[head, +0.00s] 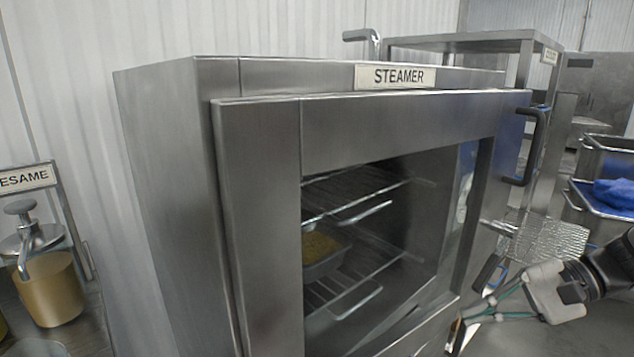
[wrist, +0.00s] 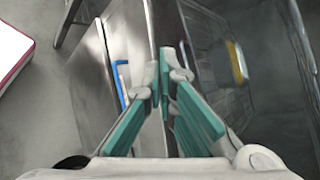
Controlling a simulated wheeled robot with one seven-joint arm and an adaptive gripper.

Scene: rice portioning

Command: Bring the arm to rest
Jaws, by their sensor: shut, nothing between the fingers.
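My gripper (head: 474,305) is at the lower right of the head view, in front of the lower right part of the steamer. In the wrist view its green-padded fingers (wrist: 167,80) meet at the tips with nothing between them. The steamer (head: 170,150) is a large steel cabinet with a door (head: 255,200) and a dark handle (head: 533,145). Through the door's window I see wire racks (head: 350,190) and a pan (head: 325,262) of yellowish-brown grains. I cannot tell whether the door is fully shut.
A sesame dispenser (head: 50,285) stands at the far left beside its sign (head: 27,178). A steel table (head: 470,38) is behind the steamer. Blue material (head: 612,192) lies in a tray at the right. Grey floor shows at the left of the wrist view.

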